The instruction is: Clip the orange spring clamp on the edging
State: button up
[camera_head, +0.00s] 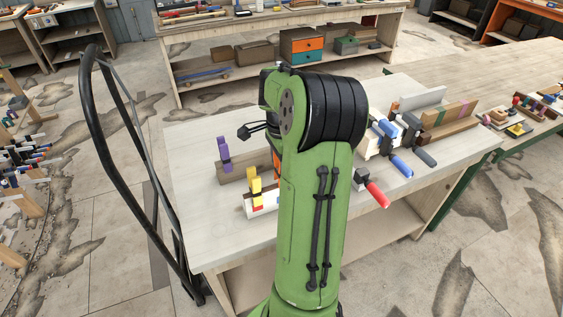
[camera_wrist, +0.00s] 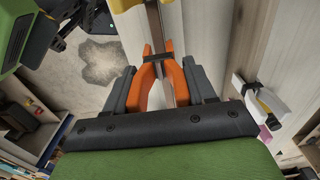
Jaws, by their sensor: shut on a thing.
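The orange spring clamp (camera_wrist: 143,81) is held between the grey fingers of my gripper (camera_wrist: 162,80) in the wrist view. Its two orange arms lie on either side of a thin brown-and-grey strip, which looks like the edging (camera_wrist: 153,24). Whether the clamp's tips touch or grip the strip I cannot tell. In the head view only a bit of the orange clamp (camera_head: 277,164) shows beside my arm, which hides my gripper and much of the work. A yellow clamp (camera_head: 256,188) and a purple clamp (camera_head: 223,152) stand on the work left of my arm.
The pale workbench (camera_head: 203,237) has clear room at its front left. Blue-handled and red-handled clamps (camera_head: 378,194) and wooden boards (camera_head: 450,128) crowd its right side. A black curved rail (camera_head: 92,110) stands left of the bench. A white-and-pink item (camera_wrist: 262,100) lies right of my gripper.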

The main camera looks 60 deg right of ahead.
jog(key=shift+f+b, duration=0.75)
jog(key=shift+f, duration=0.25)
jog(key=shift+f, duration=0.1)
jog(key=shift+f+b, duration=0.45)
jog(key=shift+b, duration=0.05)
jog(key=shift+f+b, duration=0.5)
jog(key=shift+f, duration=0.1)
jog(key=o, duration=1.3)
jog(key=shift+o, duration=0.2)
jog(key=shift+r, duration=0.1)
